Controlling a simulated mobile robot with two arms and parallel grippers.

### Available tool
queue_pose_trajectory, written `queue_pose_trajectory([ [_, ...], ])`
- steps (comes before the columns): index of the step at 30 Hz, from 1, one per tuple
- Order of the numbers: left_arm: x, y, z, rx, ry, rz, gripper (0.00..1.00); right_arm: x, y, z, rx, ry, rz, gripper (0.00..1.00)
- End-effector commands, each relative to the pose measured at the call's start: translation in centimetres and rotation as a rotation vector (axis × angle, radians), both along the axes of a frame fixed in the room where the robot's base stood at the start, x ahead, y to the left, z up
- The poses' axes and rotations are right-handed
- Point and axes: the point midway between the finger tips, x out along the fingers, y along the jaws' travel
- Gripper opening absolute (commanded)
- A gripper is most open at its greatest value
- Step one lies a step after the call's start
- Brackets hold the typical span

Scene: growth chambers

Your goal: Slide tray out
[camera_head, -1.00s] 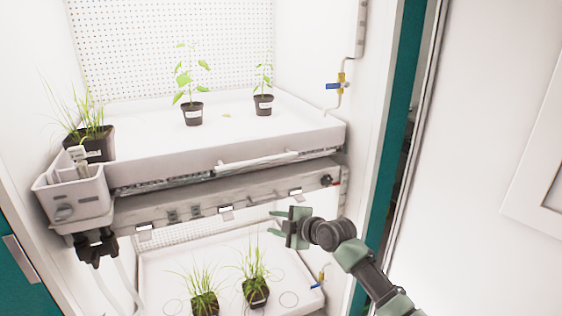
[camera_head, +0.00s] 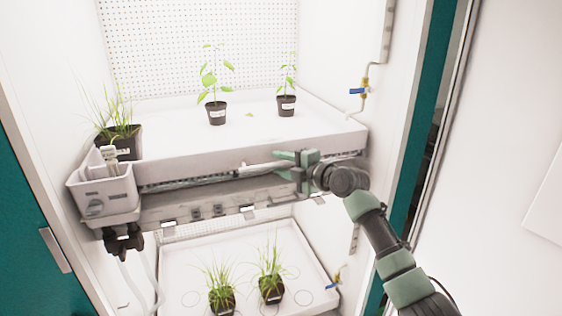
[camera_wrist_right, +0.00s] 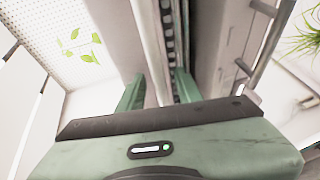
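The upper tray (camera_head: 182,157) is white and shallow, and sits level on the upper shelf of the chamber. A pale bar handle (camera_head: 258,167) runs along its front edge; it also shows in the right wrist view (camera_wrist_right: 151,50). My right gripper (camera_head: 287,165) is at the right part of this handle. In the wrist view its two green fingers (camera_wrist_right: 158,92) stand apart, with the bar running between them. I cannot tell whether either finger touches the bar. The gripper hides the handle's right end. My left gripper is not in view.
Potted plants stand on the upper tray, one with a thin stem near the middle (camera_head: 217,112). A grey-white box (camera_head: 103,194) with hoses is at its front left corner. A lower tray (camera_head: 190,252) holds two grassy pots. A blue-handled valve (camera_head: 360,91) is on the right wall.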

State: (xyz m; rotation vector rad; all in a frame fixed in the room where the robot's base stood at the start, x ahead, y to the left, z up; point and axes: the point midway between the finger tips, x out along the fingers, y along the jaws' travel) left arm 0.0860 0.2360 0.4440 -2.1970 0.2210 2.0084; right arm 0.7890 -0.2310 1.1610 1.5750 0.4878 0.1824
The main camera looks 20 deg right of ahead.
Motion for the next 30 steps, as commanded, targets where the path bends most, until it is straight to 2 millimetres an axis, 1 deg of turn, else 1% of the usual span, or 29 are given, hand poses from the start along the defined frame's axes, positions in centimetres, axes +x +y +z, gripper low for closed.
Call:
queue_pose_trajectory([
  [9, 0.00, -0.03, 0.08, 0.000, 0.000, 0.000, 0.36, 0.30, 0.19, -0.16, -0.001, 0.000, 0.000, 0.35],
  [10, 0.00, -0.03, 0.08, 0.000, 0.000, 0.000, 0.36, 0.30, 0.19, -0.16, -0.001, 0.000, 0.000, 0.32],
  [13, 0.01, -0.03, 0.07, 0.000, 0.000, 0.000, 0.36, 0.29, 0.18, -0.16, 0.000, 0.001, 0.000, 0.04],
  [14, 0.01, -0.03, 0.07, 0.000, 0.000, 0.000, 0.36, 0.29, 0.18, -0.16, 0.000, 0.001, 0.000, 0.00],
  [30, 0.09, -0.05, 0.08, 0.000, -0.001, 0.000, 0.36, 0.27, 0.15, -0.21, -0.001, 0.002, 0.000, 0.00],
])
